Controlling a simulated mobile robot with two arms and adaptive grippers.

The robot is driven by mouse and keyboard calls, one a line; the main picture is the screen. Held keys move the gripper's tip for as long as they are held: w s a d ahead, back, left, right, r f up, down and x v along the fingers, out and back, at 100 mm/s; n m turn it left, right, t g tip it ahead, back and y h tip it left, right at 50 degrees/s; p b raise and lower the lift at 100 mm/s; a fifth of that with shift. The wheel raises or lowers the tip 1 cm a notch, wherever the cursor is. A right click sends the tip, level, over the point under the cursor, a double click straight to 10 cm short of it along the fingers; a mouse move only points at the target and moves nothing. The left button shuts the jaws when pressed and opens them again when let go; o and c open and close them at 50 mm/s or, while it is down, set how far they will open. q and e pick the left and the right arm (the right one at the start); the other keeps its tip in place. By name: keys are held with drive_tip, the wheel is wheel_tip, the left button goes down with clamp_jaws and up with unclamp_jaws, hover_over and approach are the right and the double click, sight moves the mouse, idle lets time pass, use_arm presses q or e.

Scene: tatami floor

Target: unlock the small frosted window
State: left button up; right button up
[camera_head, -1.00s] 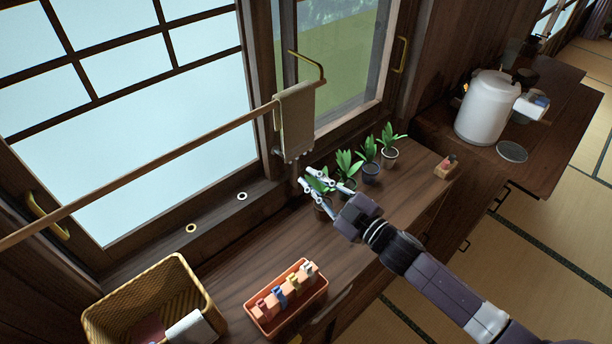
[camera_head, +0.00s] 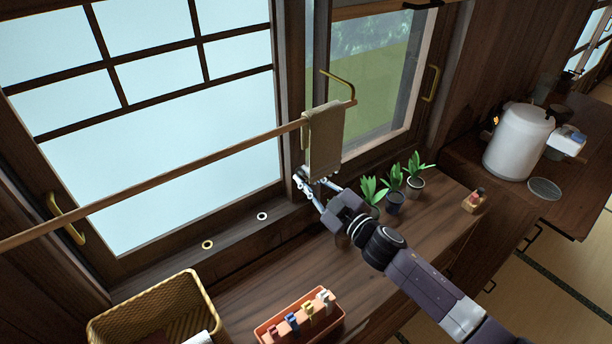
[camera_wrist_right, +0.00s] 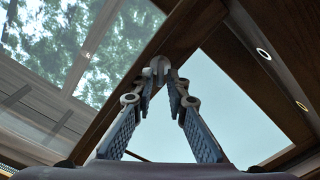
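The pale frosted window (camera_head: 150,150) with dark bars fills the left of the head view; its pane (camera_wrist_right: 225,105) also shows in the right wrist view. A dark wooden upright (camera_head: 288,90) stands at its right edge. My right gripper (camera_head: 308,186) is at the foot of this upright, just below the hanging towel. In the wrist view its fingers (camera_wrist_right: 161,82) narrow towards a small round grey metal piece (camera_wrist_right: 160,66) at the frame. I cannot tell whether they grip it or only surround it. My left gripper is not in view.
A beige towel (camera_head: 323,140) hangs from a wooden rail (camera_head: 190,165) close above my gripper. Potted plants (camera_head: 393,190) stand beside my wrist. A wicker basket (camera_head: 120,325) and an orange box (camera_head: 275,325) with clips are on the counter (camera_head: 420,225). A white canister (camera_head: 518,140) stands right.

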drive_tip(key=shift+w+a, duration=0.1)
drive_tip(key=shift+w, duration=0.05)
clamp_jaws()
drive_tip(key=shift+m+p, duration=0.45)
drive_tip(key=shift+m, duration=0.25)
unclamp_jaws()
